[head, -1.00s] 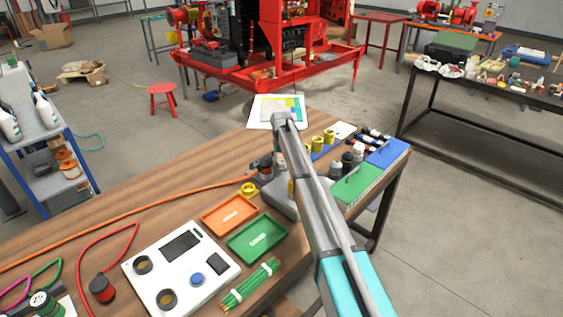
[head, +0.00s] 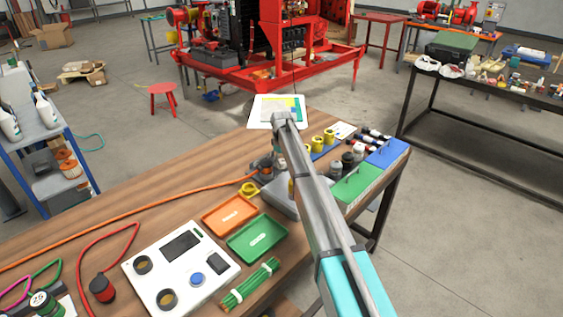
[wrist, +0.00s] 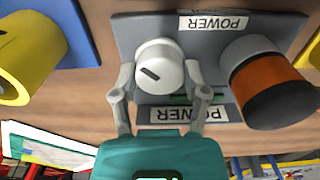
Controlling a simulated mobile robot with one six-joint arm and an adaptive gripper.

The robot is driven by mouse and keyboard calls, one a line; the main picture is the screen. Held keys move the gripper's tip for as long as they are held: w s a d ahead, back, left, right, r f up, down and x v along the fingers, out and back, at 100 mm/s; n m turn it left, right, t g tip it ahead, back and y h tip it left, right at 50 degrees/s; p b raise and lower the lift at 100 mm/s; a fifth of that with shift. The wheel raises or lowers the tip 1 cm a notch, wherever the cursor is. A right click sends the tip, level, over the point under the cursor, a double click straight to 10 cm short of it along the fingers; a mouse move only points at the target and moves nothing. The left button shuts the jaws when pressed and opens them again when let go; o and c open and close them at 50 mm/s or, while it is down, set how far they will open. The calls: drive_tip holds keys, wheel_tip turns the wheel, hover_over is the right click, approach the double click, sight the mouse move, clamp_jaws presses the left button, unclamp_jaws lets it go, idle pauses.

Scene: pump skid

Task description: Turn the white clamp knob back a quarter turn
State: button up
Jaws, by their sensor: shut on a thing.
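The white clamp knob (wrist: 160,66) sits on a grey block (wrist: 220,40) in the wrist view. A dark line on its face slants down to the right. My gripper (wrist: 160,78) has one finger on each side of the knob and is shut on it. Upside-down POWER labels (wrist: 213,23) show above and below the knob. In the head view my arm covers most of the grey block, and the knob cannot be made out there.
An orange and black connector (wrist: 265,80) stands close to the right of the knob in the wrist view. A yellow ring part (wrist: 25,60) is at the left. In the head view, orange (head: 230,215) and green (head: 257,238) trays lie left of my arm.

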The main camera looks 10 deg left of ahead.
drive_tip(key=o, duration=1.1)
drive_tip(key=shift+o, duration=0.2)
drive_tip(key=shift+m, duration=0.4)
